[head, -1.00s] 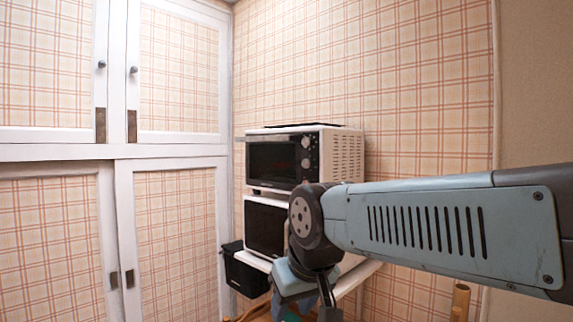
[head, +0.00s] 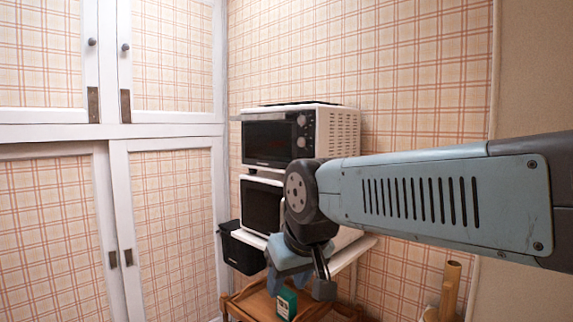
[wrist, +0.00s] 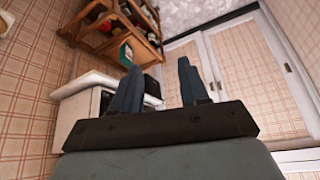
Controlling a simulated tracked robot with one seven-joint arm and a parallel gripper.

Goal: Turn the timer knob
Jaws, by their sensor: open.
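A white toaster oven (head: 337,130) with a dark glass door stands on top of a second white appliance (head: 262,205) with a dark front. Two round knobs, an upper one (head: 302,120) and a lower one (head: 301,142), show on the oven's right front panel. Which one is the timer I cannot tell. My gripper (head: 275,284) hangs below and in front of the appliances, partly hidden by my arm. In the wrist view its two fingers (wrist: 158,68) are apart with nothing held between them. My arm hides the lower appliance's right side.
A white shelf (head: 362,247) carries the appliances. A black bin (head: 243,250) is at its left. A wooden rack (head: 245,303) with a green box (head: 287,303) is below; bottles show in the wrist view. White cupboards (head: 120,131) fill the left; brown tubes (head: 450,285) stand right.

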